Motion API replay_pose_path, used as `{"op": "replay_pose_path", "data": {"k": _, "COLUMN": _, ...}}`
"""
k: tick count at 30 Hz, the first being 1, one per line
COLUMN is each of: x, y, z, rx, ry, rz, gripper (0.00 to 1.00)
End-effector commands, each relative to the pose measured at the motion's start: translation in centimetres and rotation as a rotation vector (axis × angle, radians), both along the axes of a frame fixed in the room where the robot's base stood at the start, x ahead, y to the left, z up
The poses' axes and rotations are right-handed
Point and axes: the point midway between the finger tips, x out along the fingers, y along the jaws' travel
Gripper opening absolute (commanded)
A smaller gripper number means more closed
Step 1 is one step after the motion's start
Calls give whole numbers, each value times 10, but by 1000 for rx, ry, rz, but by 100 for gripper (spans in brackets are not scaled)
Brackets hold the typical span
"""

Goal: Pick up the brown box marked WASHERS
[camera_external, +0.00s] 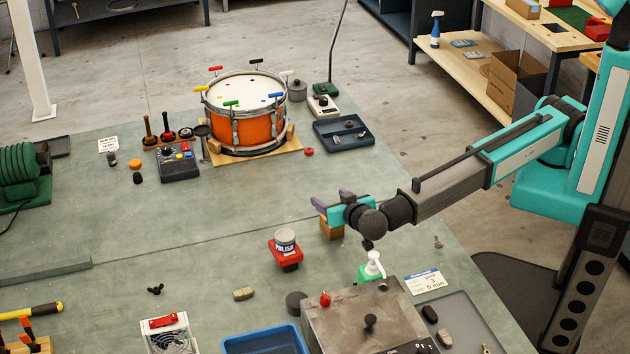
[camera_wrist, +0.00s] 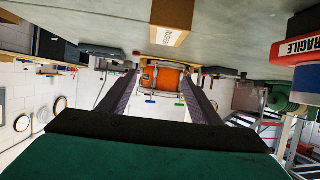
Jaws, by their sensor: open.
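The brown box (camera_external: 331,228) stands on the green bench top in the external view, partly hidden by my gripper (camera_external: 331,204). In the wrist view, which is upside down, the brown box (camera_wrist: 172,20) shows at the top centre with a pale label; its lettering is too small to read surely. My gripper (camera_wrist: 160,76) is open with its two dark fingers apart and nothing between them. It is above the bench, close to the box and apart from it in the wrist view.
A POLISH tin (camera_external: 285,240) sits on a red block (camera_external: 285,255) left of the box; the block reads FRAGILE in the wrist view (camera_wrist: 302,48). A green pump bottle (camera_external: 371,268) and a metal case (camera_external: 365,315) stand nearer. An orange drum (camera_external: 248,128) stands farther back.

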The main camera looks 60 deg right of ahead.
Motion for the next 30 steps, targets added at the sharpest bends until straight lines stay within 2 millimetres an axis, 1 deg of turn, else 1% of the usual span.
{"op": "replay_pose_path", "data": {"k": 7, "x": 0, "y": 0, "z": -4, "rx": -1, "ry": 1, "rz": -1, "gripper": 58}}
{"op": "replay_pose_path", "data": {"k": 15, "x": 0, "y": 0, "z": -25, "rx": -2, "ry": 2, "rz": -1, "gripper": 58}}
{"op": "replay_pose_path", "data": {"k": 19, "x": 1, "y": 0, "z": -32, "rx": -1, "ry": 2, "rz": 1, "gripper": 58}}
{"op": "replay_pose_path", "data": {"k": 30, "x": 0, "y": 0, "z": -35, "rx": 0, "ry": 1, "rz": 0, "gripper": 58}}
